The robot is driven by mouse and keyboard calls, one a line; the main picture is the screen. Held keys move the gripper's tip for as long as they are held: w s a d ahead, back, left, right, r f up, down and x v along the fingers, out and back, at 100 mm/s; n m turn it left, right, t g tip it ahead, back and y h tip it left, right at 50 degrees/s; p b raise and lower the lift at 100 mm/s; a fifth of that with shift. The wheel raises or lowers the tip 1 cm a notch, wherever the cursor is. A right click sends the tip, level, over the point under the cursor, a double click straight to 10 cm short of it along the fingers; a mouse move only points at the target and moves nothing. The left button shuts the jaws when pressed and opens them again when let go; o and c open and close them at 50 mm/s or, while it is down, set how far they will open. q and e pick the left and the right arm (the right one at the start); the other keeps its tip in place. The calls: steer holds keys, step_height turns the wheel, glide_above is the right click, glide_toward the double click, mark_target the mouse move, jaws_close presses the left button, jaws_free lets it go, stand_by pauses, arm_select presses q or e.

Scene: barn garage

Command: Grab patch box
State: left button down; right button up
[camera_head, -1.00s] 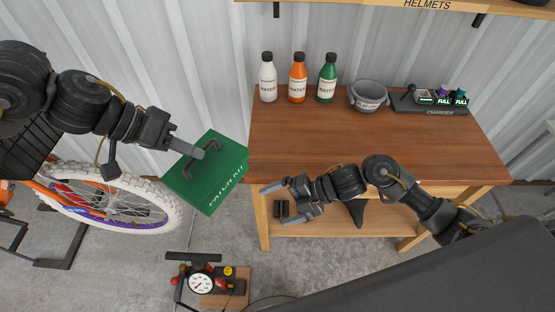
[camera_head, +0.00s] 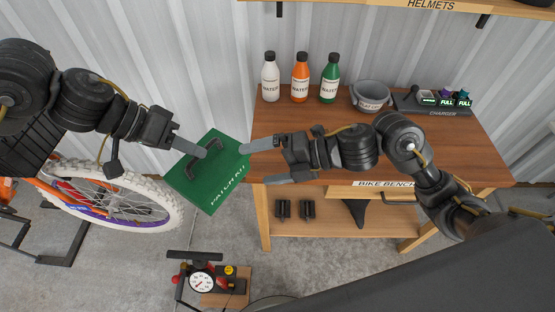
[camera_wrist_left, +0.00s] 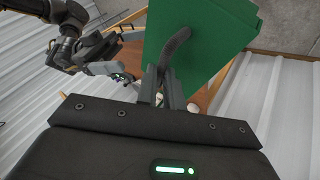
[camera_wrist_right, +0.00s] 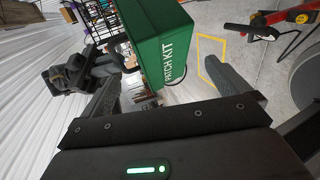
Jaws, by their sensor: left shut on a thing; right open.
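The green patch kit box (camera_head: 213,187) hangs tilted in the air left of the workbench. My left gripper (camera_head: 204,153) is shut on its dark handle (camera_head: 199,163). The left wrist view shows the handle (camera_wrist_left: 176,45) between the fingers, with the box (camera_wrist_left: 205,40) beyond. My right gripper (camera_head: 258,162) is open, its fingers pointing left toward the box's right edge. In the right wrist view the box (camera_wrist_right: 163,35), with its "PATCH KIT" lettering, stands ahead of the spread fingers. I cannot tell whether a finger touches it.
The wooden workbench (camera_head: 380,150) carries three water bottles (camera_head: 300,78), a grey bucket (camera_head: 369,97) and a charger (camera_head: 432,104) along its back. A bicycle wheel (camera_head: 133,201) stands at the left. A pump with a gauge (camera_head: 202,281) is on the floor below the box.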

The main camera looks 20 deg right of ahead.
mark_target(239, 170)
steer(key=x, duration=0.8)
steer(key=shift+w+a+f, duration=0.15)
steer(key=shift+a, duration=0.2)
steer(key=c, duration=0.7)
arm_select(q)
steer(key=c, duration=1.9)
jaws_free()
steer(key=o, duration=0.4)
arm_select(e)
steer(key=c, duration=0.4)
arm_select(q)
steer(key=shift+o, duration=0.2)
